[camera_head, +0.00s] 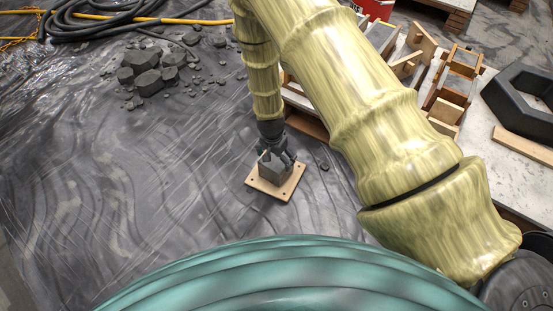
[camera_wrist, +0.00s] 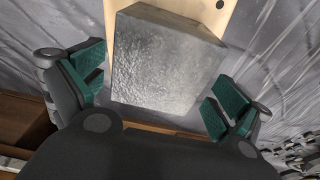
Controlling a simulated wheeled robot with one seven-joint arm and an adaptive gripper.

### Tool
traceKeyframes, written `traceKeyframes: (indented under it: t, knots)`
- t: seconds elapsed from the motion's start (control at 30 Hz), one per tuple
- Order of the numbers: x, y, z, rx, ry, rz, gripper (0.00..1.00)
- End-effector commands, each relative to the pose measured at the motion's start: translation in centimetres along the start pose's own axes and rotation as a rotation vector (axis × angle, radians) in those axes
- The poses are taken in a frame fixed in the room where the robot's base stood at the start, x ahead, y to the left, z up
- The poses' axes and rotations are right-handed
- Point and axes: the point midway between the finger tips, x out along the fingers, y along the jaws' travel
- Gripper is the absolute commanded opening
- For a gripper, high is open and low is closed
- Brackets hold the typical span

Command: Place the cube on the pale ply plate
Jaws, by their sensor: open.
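The grey concrete cube (camera_head: 275,168) stands on the pale ply plate (camera_head: 265,189) in the head view. The plate is a square board with small holes at its corners and lies on the sheeted floor. My gripper (camera_head: 276,158) is directly above and around the upper part of the cube, pointing down. In the wrist view the cube (camera_wrist: 165,62) sits between the open green-padded fingers of my gripper (camera_wrist: 157,92), with gaps visible on both sides. The plate (camera_wrist: 205,14) shows behind the cube. The cube's underside is hidden.
Broken concrete lumps (camera_head: 150,72) lie at the upper left, near black hoses (camera_head: 100,22). Wooden moulds (camera_head: 455,85) and a black hexagonal form (camera_head: 520,103) stand on a pale slab at the right. The sheeted floor left of the plate is clear.

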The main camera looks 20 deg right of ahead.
Motion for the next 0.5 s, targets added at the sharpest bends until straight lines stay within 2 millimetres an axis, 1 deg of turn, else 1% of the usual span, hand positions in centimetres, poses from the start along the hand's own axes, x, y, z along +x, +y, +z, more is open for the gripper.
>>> traceKeyframes:
  t: [0.03, 0.2, 0.4, 0.5]
  knots:
    - [-1.5, 0.0, -0.1, 0.000, 0.001, 0.000, 1.00]
    - [-4.3, 0.0, -0.1, -0.001, 0.001, 0.000, 1.00]
    - [-6.7, 0.0, 0.0, -0.002, 0.000, 0.000, 1.00]
    - [-7.3, 0.0, 0.0, -0.002, 0.000, 0.000, 1.00]
